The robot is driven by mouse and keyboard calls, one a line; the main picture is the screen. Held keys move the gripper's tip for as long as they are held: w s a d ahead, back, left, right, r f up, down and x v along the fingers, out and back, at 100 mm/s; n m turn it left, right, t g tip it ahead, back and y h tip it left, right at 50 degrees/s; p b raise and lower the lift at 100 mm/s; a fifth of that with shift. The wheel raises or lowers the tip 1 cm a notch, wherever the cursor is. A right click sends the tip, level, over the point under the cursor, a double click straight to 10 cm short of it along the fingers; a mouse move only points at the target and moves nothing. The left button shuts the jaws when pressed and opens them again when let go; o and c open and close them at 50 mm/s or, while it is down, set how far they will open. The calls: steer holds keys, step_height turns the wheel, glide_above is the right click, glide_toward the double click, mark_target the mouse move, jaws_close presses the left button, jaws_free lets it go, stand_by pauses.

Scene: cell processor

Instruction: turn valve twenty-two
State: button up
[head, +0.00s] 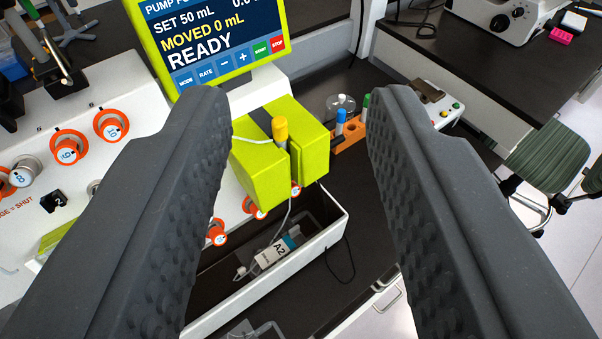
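My gripper (297,100) is open and empty, its two dark ribbed fingers wide apart in the foreground. A white panel on the left carries several round valves, some with orange collars. One valve (112,126) is at the upper left, with another (66,151) and a grey-bodied valve (24,172) beside it. More orange valves (254,207) (217,233) show low on the panel, below the lime-green pump block (277,150). I cannot read the number twenty-two on any valve. The left finger hides part of the panel.
A pump screen (215,38) reads "READY" behind the fingers. A white-walled tray (290,268) holds a bag labelled A2 (272,252). An orange rack (350,133) with tubes stands beyond. A green chair (550,160) is at the right.

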mark_target(296, 194)
steer(key=shift+w, duration=0.2)
steer(key=shift+o, duration=1.1)
steer(key=w+d+f+t+h+b, duration=0.1)
steer(key=w+d+f+h, duration=0.1)
steer(key=w+d+f, duration=0.4)
steer(key=w+d+f+t+h+b, duration=0.1)
steer(key=w+d+f, duration=0.1)
steer(key=w+d, duration=0.35)
steer(key=w+f+n+t+y, duration=0.15)
steer(key=w+f+n, duration=0.25)
steer(key=w+f, duration=0.5)
steer(key=s+a+f+n+g+y+b, duration=0.15)
steer(key=f+y, duration=0.25)
steer(key=f, duration=0.6)
steer(key=s+a+f+n+g+y+b, duration=0.1)
steer(key=s+f+g+y, duration=0.2)
steer(key=f, duration=0.6)
steer(key=s+a+f+n+y+b, duration=0.15)
steer(key=f+y, duration=0.35)
steer(key=f, duration=0.5)
steer(key=shift+m, duration=0.3)
steer(key=b+x, duration=0.2)
steer(key=x, duration=1)
steer(key=shift+w+a+r, duration=0.1)
steer(key=shift+a+r, duration=0.05)
steer(key=shift+a, duration=0.05)
